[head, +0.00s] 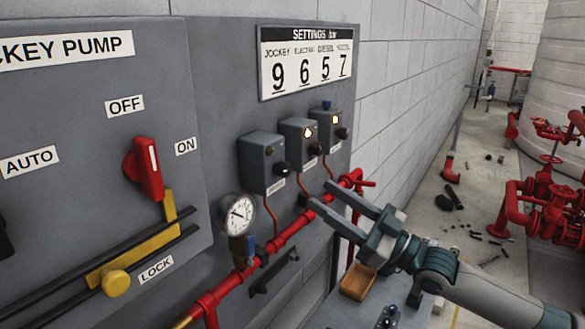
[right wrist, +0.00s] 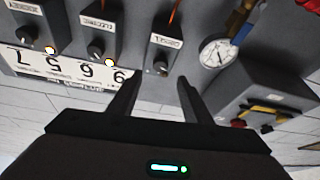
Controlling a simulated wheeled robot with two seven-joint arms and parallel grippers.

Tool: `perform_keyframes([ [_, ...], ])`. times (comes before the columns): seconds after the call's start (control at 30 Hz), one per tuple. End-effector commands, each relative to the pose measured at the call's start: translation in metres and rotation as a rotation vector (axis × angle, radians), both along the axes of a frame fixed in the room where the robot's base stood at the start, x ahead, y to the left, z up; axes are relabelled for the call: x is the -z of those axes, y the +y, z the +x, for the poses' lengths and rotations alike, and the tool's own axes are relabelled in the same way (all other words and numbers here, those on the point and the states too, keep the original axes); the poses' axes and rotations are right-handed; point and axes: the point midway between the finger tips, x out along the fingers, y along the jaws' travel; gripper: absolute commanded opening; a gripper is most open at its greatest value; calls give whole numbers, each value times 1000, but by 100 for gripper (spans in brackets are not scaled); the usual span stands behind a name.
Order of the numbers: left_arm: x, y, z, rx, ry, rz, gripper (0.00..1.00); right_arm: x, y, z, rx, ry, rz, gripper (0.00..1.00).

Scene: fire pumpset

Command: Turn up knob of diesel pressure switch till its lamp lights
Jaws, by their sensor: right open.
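Three grey pressure switch boxes hang on the panel. The nearest box (head: 258,160) seems to be the diesel one; its label is small and upside down in the right wrist view (right wrist: 163,42). Its black knob (head: 282,168) faces out, and its lamp (head: 268,151) looks dark. The middle box's lamp (head: 307,132) and the far box's lamp (head: 335,119) are lit. My right gripper (head: 320,194) is open and empty, apart from the boxes. In the right wrist view, the nearest knob (right wrist: 160,68) shows ahead, between the open fingertips (right wrist: 156,82). My left gripper is out of view.
A settings board (head: 307,62) shows 9, 6, 5, 7. A round gauge (head: 237,214) and a red pipe (head: 290,230) lie below the boxes. A jockey pump panel with a red handle (head: 146,168) is at left. A wooden tray (head: 357,282) lies below my right gripper.

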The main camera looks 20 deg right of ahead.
Motion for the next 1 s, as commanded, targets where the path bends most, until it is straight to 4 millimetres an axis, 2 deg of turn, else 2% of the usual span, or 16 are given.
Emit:
perform_keyframes([
  [0.03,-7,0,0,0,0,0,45,-9,6,5,-2,-5,3,45],
  [0.2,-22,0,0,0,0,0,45,-21,25,26,-3,-5,3,45],
  [0.5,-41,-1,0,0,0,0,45,-35,52,55,0,-2,1,45],
  [0.7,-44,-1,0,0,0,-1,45,-36,60,62,-2,-1,0,45],
  [1.0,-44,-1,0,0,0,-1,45,-36,60,63,-1,-2,0,45],
])
